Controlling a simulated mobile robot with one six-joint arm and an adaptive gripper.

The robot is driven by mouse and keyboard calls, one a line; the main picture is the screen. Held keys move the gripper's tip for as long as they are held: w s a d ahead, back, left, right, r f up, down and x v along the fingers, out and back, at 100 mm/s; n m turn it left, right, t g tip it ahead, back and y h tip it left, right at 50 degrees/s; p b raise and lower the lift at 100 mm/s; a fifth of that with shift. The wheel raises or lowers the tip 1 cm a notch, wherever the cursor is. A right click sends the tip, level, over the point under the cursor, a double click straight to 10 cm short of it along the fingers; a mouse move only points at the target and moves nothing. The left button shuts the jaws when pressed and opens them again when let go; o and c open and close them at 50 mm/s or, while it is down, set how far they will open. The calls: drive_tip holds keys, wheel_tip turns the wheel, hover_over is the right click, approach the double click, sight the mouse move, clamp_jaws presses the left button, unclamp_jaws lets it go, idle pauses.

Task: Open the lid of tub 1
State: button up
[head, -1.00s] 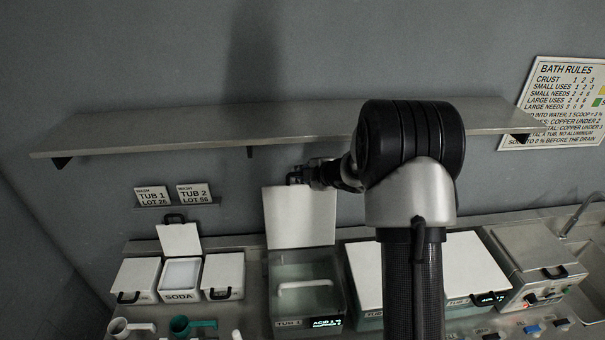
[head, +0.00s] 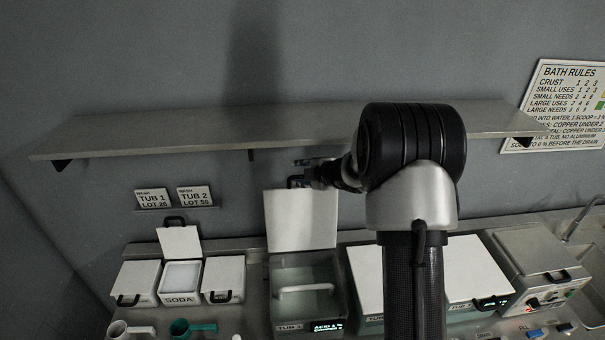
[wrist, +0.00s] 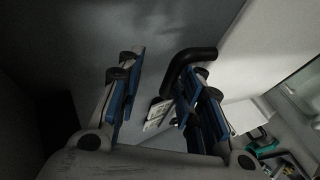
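Tub 1 (head: 283,310) is a clear-walled bath at the bench's centre, with a white handle-like bar (head: 305,289) inside it. Its white lid (head: 301,220) stands upright at the back, so the tub's top is uncovered. The lid's black handle (wrist: 187,68) is at its upper edge, and in the wrist view it lies by the right finger. My gripper (wrist: 160,92) is open, its two blue-padded fingers well apart. In the head view my gripper (head: 308,172) is at the lid's top edge, partly hidden by my wrist. Whether a finger touches the handle I cannot tell.
A wall shelf (head: 200,133) runs just above my gripper. Left of the tub are white-lidded boxes, with the SODA box (head: 180,277) open. Another tub's closed white lid (head: 365,275) is at right. Scoops (head: 190,329) lie in front. A sink (head: 590,255) is far right.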

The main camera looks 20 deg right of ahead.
drive_tip(key=v, duration=1.2)
drive_tip(key=shift+b, duration=0.3)
drive_tip(key=s+a+f+m+g+b, duration=0.2)
drive_tip(key=s+a+f+m+b, duration=0.3)
drive_tip(key=s, duration=0.7)
drive_tip(key=s+a+f+m+g+h+b, duration=0.1)
drive_tip(key=s+a+f+m+g+b, duration=0.1)
drive_tip(key=s+a+f+m+b, duration=0.3)
drive_tip(key=s+a+f+m+g+h+b, duration=0.1)
drive_tip(key=s+a+f+m+b, duration=0.5)
drive_tip(key=s+f+b, duration=0.6)
drive_tip(key=s+m+g+b, duration=0.1)
drive_tip(key=s+b, duration=0.4)
drive_tip(key=s, duration=0.1)
drive_tip(key=shift+s+g, duration=0.35)
drive_tip(key=shift+g, duration=0.05)
